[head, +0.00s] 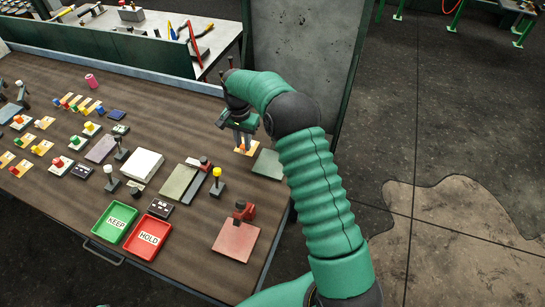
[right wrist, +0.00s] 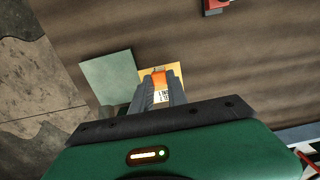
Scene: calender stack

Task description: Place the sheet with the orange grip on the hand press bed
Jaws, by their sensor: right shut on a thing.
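My right gripper (head: 243,138) is shut on the orange grip (right wrist: 160,78) of a small orange-and-white sheet (head: 247,151). In the right wrist view the sheet (right wrist: 148,74) shows printed letters, partly hidden by the fingers. A flat grey-green plate (head: 268,164) lies beside the sheet, also in the right wrist view (right wrist: 110,74). I cannot tell whether the sheet touches the table. I cannot tell for certain which thing is the hand press; a reddish plate with a red fixture (head: 236,234) stands near the table's front right edge. My left gripper is not in view.
The brown table (head: 190,130) holds several small sheets with coloured grips at the left. A green KEEP tray (head: 101,231) and red HOLD tray (head: 134,245) sit at the front. A yellow-topped post (head: 217,183) and white block (head: 142,166) stand mid-table.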

